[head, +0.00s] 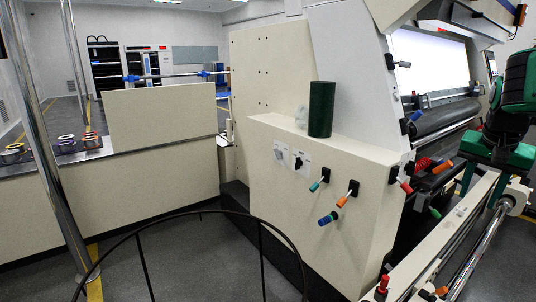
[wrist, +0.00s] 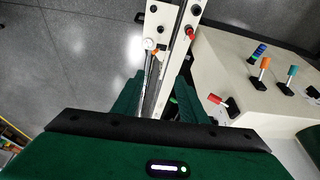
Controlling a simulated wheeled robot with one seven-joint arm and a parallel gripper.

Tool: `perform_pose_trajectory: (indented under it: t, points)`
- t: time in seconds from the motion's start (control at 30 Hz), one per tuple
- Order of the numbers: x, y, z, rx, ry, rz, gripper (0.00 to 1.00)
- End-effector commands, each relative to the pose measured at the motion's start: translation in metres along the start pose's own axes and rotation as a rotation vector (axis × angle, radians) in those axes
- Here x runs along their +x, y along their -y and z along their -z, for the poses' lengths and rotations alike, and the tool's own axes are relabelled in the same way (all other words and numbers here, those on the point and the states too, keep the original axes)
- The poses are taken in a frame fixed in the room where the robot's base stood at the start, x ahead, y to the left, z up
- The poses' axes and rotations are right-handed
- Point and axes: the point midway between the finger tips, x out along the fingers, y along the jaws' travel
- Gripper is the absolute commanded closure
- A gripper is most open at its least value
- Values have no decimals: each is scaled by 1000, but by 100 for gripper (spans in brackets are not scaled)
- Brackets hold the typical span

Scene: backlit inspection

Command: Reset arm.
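My green arm (head: 520,85) comes down at the right edge in the head view. My gripper (head: 483,192) hangs over the cream rail at the machine's front right. In the wrist view, the two green fingers of my gripper (wrist: 157,92) stand apart, with the rail (wrist: 178,35) and a metal rod showing between and beyond them. I see nothing held between them. Whether the fingertips touch the rail is not clear. The dark gripper bar hides part of the rail.
The cream machine (head: 335,215) has several coloured-handled levers, such as an orange one (head: 347,193). A dark green cylinder (head: 321,109) stands on its ledge. A red knob (head: 383,284) rises from the rail's near end. Open grey floor (head: 185,262) lies left, behind a black hoop.

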Motion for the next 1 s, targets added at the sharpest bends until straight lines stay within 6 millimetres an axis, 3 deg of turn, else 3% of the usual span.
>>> perform_pose_trajectory:
  t: [0.03, 0.1, 0.3, 0.4, 0.5, 0.67, 1.0]
  points:
    - [4, -20, -30, -32, 39, -7, 61]
    - [11, -44, -69, -82, 92, -15, 61]
    - [30, -99, -177, -219, 240, -14, 61]
    - [37, -118, -218, -270, 295, -6, 61]
    - [42, -129, -245, -305, 331, 2, 61]
    - [45, -135, -262, -328, 354, 8, 61]
    - [45, -135, -262, -327, 354, 7, 61]
